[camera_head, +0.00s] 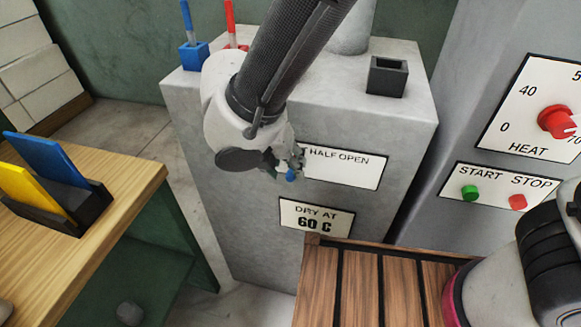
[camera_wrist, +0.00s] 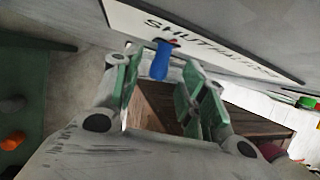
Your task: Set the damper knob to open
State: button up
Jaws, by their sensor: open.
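The damper plate (camera_head: 345,167) is a white label on the front of the grey cabinet (camera_head: 240,215), with "HALF OPEN" readable and its left part hidden by my gripper. In the wrist view the plate (camera_wrist: 215,45) shows "SHUT" and further blurred words. The blue damper knob (camera_wrist: 161,62) stands out from it as a small lever; only a bit of blue (camera_head: 291,175) shows in the head view. My gripper (camera_wrist: 163,78) is open, with its green-padded fingers on either side of the knob and gaps visible. Which word the knob points at is unclear.
A "DRY AT 60 C" sign (camera_head: 316,217) is below the plate. A slatted wooden surface (camera_head: 375,285) lies below right. A grey machine with a red HEAT dial (camera_head: 557,122) and START/STOP buttons stands right. A wooden table (camera_head: 110,190) with a black holder is left.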

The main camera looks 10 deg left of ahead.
jog(key=shift+x, duration=1.3)
grip_shut()
jog(key=shift+d, duration=0.1)
